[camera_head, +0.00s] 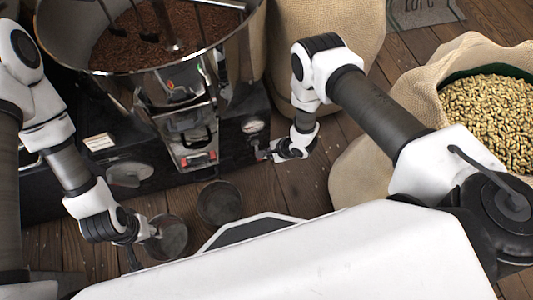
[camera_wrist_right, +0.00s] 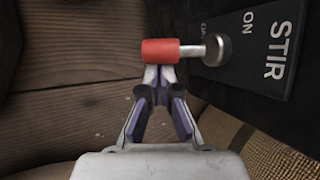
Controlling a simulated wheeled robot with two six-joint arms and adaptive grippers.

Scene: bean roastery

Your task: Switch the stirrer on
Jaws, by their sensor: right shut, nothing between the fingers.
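The stirrer switch is a lever with a red grip (camera_wrist_right: 160,50) and a metal stem ending in a round pivot (camera_wrist_right: 216,50) on a black panel (camera_wrist_right: 255,52). The panel is lettered STIR, with ON and a partly hidden second mark. My right gripper (camera_wrist_right: 160,72) is shut and empty, its fingertips right at the near side of the red grip; I cannot tell whether they touch. In the head view my right gripper (camera_head: 268,152) is at the machine's right front. My left gripper (camera_head: 138,240) is low, beside a dark round dish; its fingers are unclear.
The machine's steel drum (camera_head: 150,70) holds brown beans and stirring arms. Two dark dishes, left (camera_head: 170,240) and right (camera_head: 219,203), are in front of it. A sack (camera_head: 420,95) of pale beans stands at right. Wooden floor (camera_head: 335,125) shows between.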

